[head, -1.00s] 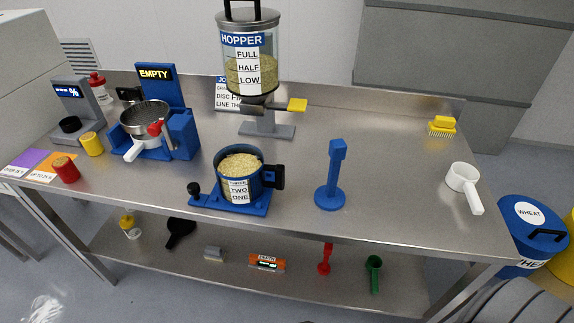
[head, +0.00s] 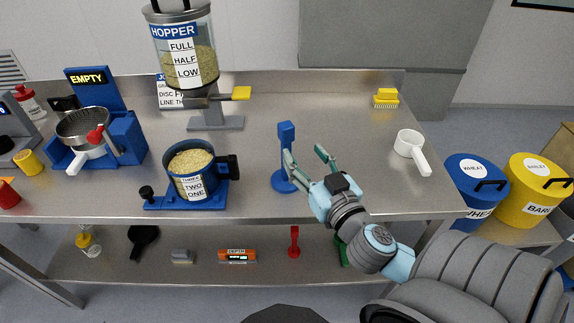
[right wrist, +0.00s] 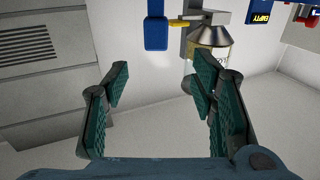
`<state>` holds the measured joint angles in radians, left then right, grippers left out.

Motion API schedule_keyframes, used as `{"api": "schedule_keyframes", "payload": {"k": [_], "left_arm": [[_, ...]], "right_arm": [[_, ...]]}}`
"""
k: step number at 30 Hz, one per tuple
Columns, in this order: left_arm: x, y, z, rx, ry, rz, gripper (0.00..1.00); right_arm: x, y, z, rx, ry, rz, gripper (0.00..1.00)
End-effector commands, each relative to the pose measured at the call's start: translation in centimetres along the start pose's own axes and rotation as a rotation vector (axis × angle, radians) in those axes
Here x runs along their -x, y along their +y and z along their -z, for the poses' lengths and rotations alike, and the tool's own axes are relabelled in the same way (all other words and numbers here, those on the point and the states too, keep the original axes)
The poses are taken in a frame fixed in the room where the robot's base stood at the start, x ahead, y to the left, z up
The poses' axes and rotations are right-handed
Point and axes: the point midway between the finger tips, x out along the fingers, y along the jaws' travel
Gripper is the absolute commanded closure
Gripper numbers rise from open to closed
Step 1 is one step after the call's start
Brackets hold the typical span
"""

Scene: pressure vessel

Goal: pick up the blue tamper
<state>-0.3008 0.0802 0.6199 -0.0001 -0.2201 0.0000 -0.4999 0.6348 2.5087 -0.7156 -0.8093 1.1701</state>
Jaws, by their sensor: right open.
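The blue tamper (head: 286,135) stands upright on the steel table, its round base (head: 284,181) down and its block-shaped handle up. My right gripper (head: 304,153) is open and empty just right of the tamper's post in the head view. One finger overlaps the post and base there; I cannot tell whether it touches. In the right wrist view, which looks upside down, the tamper's blue handle (right wrist: 156,32) shows beyond and between the open fingertips (right wrist: 160,68). My left gripper is not in view.
A blue stand with a grain-filled pot (head: 190,172) is left of the tamper. The hopper (head: 185,50) stands behind left. A white scoop (head: 409,146) and yellow brush (head: 386,98) are to the right. The table (head: 345,110) behind the tamper is clear.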

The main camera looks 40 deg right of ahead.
Motion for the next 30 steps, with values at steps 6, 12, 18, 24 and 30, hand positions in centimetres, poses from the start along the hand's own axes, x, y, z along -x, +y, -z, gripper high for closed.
{"api": "schedule_keyframes", "payload": {"k": [6, 12, 18, 24, 30], "left_arm": [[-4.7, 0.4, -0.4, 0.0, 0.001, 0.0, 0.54], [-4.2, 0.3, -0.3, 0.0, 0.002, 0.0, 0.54], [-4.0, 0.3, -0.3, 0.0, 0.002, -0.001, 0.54], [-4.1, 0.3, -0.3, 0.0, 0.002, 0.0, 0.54], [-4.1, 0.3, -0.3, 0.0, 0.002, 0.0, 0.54]], "right_arm": [[-5.0, 0.2, -0.8, 0.0, 0.0, -0.008, 0.48], [-7.5, 0.4, -0.3, 0.0, -0.002, -0.007, 0.48], [-11.1, 0.6, -0.2, -0.001, -0.003, -0.007, 0.48], [-11.5, 0.6, -0.3, 0.001, -0.005, -0.005, 0.48], [-11.5, 0.6, -0.3, 0.001, -0.006, -0.005, 0.76]]}}
